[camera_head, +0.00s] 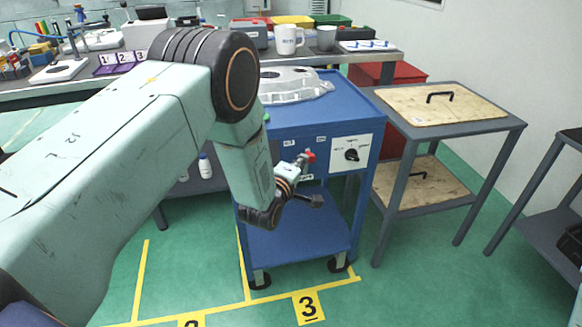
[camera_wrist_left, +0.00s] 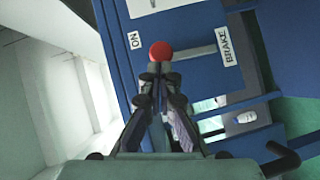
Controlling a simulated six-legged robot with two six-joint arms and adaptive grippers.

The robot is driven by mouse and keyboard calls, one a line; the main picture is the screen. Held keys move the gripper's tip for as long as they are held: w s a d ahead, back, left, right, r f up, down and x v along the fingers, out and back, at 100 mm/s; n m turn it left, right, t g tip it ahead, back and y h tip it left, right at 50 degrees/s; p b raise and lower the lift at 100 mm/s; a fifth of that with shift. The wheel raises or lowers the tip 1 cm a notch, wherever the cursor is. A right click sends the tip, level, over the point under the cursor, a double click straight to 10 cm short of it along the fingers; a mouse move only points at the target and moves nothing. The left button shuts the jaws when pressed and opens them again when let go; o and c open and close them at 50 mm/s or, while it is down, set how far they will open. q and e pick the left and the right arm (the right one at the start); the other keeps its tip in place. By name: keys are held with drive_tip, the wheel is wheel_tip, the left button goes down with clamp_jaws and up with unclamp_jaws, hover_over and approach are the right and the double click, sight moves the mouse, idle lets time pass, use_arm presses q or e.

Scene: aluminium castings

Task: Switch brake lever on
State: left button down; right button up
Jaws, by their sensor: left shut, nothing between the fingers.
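The brake lever's red knob (camera_head: 310,156) is at the upper front of the blue cart (camera_head: 330,108). In the left wrist view the red knob (camera_wrist_left: 161,51) shows just beyond the fingertips, between the ON label (camera_wrist_left: 134,40) and the BRAKE label (camera_wrist_left: 226,47). My right gripper is not in view.
A white panel with a black rotary knob (camera_head: 351,155) is on the cart's front, right of the lever. A metal casting (camera_head: 292,84) lies on the cart top. A grey table (camera_head: 455,128) with wooden lids stands close on the right. Green floor in front is clear.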

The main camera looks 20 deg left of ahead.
sight(314, 158)
use_arm(q)
drive_tip(key=shift+w+d+r+m+g+p, duration=0.4)
drive_tip(key=shift+d+r+m+p, duration=0.15)
drive_tip(key=shift+p, duration=0.15)
drive_tip(key=shift+w+d+m+g+y+p, duration=0.3)
drive_tip(key=shift+m+g+y+p, duration=0.1)
drive_tip(key=shift+m+p, duration=0.05)
drive_tip(key=shift+w+d+f, duration=0.2)
drive_tip(key=shift+d, duration=0.05)
drive_tip(key=shift+w+d+p, duration=0.2)
drive_tip(key=shift+d+p, duration=0.1)
drive_tip(key=shift+d, duration=0.1)
